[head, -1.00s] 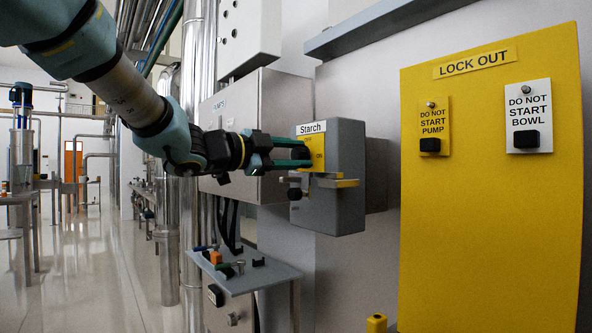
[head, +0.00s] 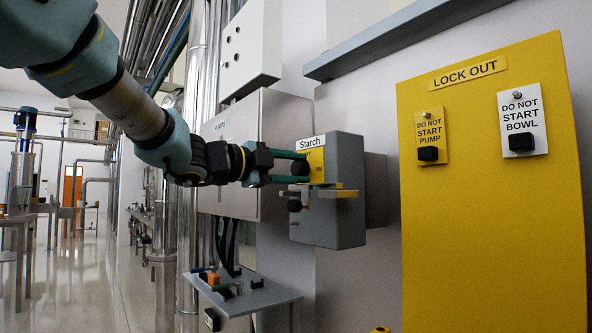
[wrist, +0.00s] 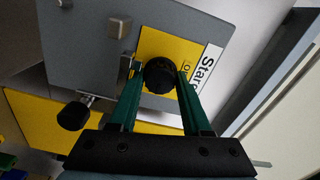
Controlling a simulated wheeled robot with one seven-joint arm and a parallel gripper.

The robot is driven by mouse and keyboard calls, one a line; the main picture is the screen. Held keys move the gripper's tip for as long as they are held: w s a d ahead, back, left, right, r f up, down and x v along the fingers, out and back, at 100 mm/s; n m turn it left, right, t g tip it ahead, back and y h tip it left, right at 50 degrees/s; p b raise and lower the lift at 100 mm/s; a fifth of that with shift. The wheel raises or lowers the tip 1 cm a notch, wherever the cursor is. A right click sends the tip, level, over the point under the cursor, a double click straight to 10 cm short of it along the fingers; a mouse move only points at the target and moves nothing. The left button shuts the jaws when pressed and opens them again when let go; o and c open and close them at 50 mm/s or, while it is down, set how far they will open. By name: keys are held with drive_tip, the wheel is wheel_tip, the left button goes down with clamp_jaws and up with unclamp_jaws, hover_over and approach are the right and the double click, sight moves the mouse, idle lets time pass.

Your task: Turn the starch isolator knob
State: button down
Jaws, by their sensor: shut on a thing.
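The starch isolator is a grey box (head: 345,220) on the wall with a white "Starch" label and a yellow plate (head: 317,160) on its front. Its black round knob (wrist: 160,76) sits on the yellow plate in the wrist view. My gripper (wrist: 160,78) is shut on the knob, with one green finger on each side of it. In the head view my gripper (head: 298,168) reaches the box front from the left, and the fingers partly hide the knob. A metal bracket (head: 330,193) with a second black knob (head: 294,205) is just below my fingers.
A yellow lock-out board (head: 490,220) with two hanging tags is on the right. A small grey shelf (head: 250,297) with several small items is below the box. A steel cabinet (head: 245,140) stands behind my gripper. Free floor is at the left.

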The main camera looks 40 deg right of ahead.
drive_tip(key=shift+c, duration=2.2)
unclamp_jaws()
drive_tip(key=shift+o, duration=0.4)
drive_tip(key=shift+f, duration=0.15)
